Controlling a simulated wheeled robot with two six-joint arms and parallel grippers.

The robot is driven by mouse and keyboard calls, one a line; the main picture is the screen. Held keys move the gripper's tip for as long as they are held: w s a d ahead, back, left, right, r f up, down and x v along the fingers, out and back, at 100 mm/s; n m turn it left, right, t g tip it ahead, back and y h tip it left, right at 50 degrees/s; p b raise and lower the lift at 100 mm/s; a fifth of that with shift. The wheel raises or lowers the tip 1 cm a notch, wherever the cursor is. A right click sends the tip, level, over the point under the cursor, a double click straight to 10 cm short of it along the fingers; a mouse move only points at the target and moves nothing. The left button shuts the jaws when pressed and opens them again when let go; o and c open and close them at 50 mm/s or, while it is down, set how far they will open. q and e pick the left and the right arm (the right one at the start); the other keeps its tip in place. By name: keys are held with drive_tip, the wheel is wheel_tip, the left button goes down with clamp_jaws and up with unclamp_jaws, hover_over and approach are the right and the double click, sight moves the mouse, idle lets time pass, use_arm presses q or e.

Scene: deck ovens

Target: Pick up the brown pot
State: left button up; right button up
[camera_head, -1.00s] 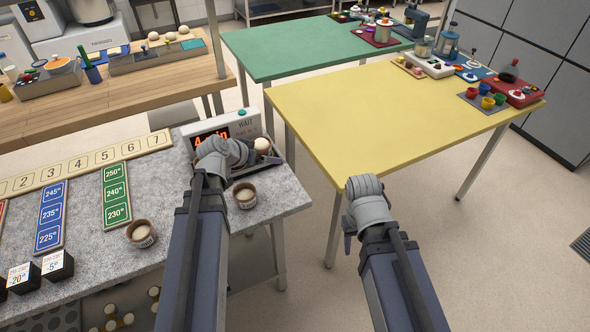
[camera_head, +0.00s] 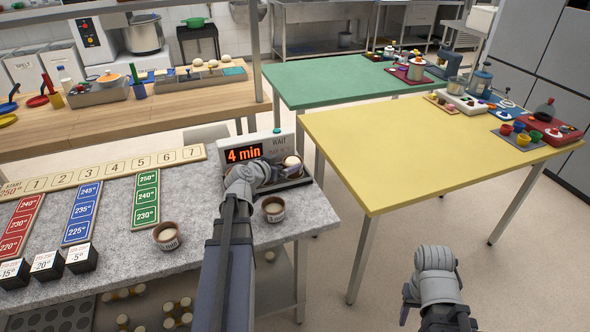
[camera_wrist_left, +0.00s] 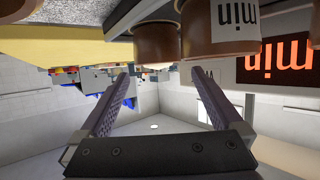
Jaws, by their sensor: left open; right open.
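A small brown pot (camera_head: 273,211) with pale contents and a white label stands on the grey stone counter, just right of my left forearm. Another brown pot (camera_head: 168,237) stands further left. A round pale-topped item (camera_head: 292,163) sits by the timer box, partly hidden by my left gripper (camera_head: 272,174). In the left wrist view, which appears upside down, brown pots with "min" labels (camera_wrist_left: 222,28) show at the top; the left jaws (camera_wrist_left: 162,78) are apart with nothing between them. My right gripper (camera_head: 405,303) is low, in front of the yellow table, with its jaws mostly hidden.
The timer box (camera_head: 258,154) reads "4 min" at the counter's back right. A number strip (camera_head: 100,171), coloured temperature boards (camera_head: 82,212) and black cubes (camera_head: 46,264) lie left. The yellow table (camera_head: 410,150) has a clear middle and stands across a gap from the counter.

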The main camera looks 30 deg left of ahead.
sight(292, 161)
use_arm(q)
drive_tip(key=shift+f+b+x, duration=0.15)
drive_tip(key=shift+b+x, duration=0.5)
drive_tip(key=shift+x, duration=1.1)
drive_tip(key=shift+f+b+x, duration=0.1)
drive_tip(key=shift+b+x, duration=0.55)
drive_tip(key=shift+x, duration=1.05)
drive_tip(key=shift+s+d+r, duration=0.1)
drive_tip(key=shift+s+d, duration=0.05)
drive_tip(key=shift+s, duration=0.05)
drive_tip(key=c, duration=1.3)
wheel_tip(292, 161, up, 10)
drive_tip(key=p, duration=1)
